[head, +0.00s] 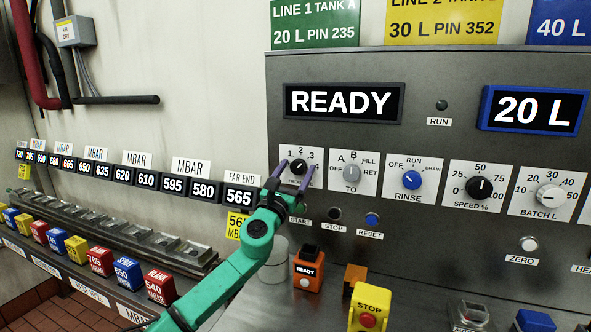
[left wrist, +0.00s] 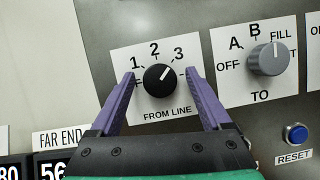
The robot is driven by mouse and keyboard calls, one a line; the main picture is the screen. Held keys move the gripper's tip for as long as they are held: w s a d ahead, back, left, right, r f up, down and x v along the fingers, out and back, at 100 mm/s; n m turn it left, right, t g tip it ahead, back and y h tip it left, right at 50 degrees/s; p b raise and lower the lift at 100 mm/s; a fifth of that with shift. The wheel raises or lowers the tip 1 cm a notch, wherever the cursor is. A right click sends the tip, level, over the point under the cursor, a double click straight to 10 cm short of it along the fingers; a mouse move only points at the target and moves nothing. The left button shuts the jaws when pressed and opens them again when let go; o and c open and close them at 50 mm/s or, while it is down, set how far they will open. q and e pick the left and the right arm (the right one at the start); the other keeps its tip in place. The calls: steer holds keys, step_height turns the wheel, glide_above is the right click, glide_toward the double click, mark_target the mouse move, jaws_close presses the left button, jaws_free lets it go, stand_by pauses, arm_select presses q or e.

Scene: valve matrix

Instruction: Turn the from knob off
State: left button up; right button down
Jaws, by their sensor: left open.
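The from knob is a small round black knob (head: 298,167) on a white plate, marked FROM LINE in the left wrist view. That knob (left wrist: 160,80) has a white mark that points up and right, about toward the 3. The numbers 1, 2 and 3 show; the off label at its left is mostly hidden by a finger. My left gripper (head: 297,171) is open, with one purple finger on each side of the knob. In the left wrist view a gap shows between the knob and each finger of this gripper (left wrist: 160,76). My right gripper is not in view.
The grey TO knob (head: 351,172) is close on the right, then the blue RINSE knob (head: 408,180). A blue RESET button (head: 372,219) is below. An orange READY block (head: 308,272) and a yellow STOP box (head: 369,307) stand below the panel.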

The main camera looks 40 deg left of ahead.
arm_select(q)
jaws_close()
